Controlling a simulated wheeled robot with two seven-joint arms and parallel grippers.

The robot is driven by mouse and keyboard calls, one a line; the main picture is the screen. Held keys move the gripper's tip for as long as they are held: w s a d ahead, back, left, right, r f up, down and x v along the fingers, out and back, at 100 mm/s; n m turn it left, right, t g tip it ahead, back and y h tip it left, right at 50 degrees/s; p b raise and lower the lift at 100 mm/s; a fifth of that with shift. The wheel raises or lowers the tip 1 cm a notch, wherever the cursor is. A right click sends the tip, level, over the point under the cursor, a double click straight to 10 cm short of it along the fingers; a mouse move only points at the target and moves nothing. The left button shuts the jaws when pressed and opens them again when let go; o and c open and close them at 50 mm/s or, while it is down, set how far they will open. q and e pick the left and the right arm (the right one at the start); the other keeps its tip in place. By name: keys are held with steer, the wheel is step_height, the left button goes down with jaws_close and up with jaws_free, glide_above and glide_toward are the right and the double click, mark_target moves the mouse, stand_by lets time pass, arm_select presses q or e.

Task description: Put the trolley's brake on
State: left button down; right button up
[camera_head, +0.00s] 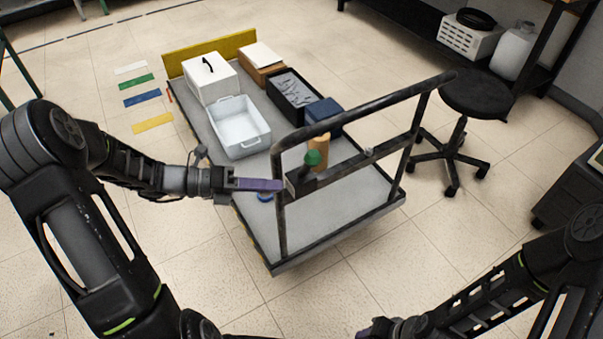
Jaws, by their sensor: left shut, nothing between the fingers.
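The trolley (345,205) stands in the middle with a grey deck and a dark tube handle frame at its near end. A dark lever-like part with a green knob (313,158) sits by the left end of the frame's crossbar (360,158); it looks like the brake, but its exact position is hard to read. My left gripper (276,186) has purple fingers, is shut and empty, and its tips are at the left upright, close beside the dark block (298,182) below the knob. I cannot tell whether they touch. My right gripper (378,328) shows only partly at the bottom edge.
The deck carries a white lidded box (210,82), a white tray (241,144), a black crate (290,84), a blue box (323,111) and an orange cylinder (318,145). A black stool (476,95) stands right of the trolley. Coloured floor strips (152,123) lie left. The near floor is clear.

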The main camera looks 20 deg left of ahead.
mark_target(308, 164)
arm_select(q)
steer(key=w+d, duration=0.6)
steer(key=w, duration=0.1)
steer(key=shift+d+f, duration=0.15)
steer(key=shift+d, duration=0.1)
stand_by(0.5)
steer(key=shift+w+a+r+p, duration=0.15)
steer(key=shift+r+p, duration=0.2)
steer(key=shift+p, duration=0.25)
steer(key=shift+w+a+r+p, duration=0.15)
steer(key=shift+r+p, duration=0.15)
steer(key=shift+p, duration=0.25)
steer(key=shift+w+a, duration=0.15)
steer(key=shift+a, duration=0.1)
steer(key=shift+a+f, duration=0.1)
steer(key=shift+f, duration=0.1)
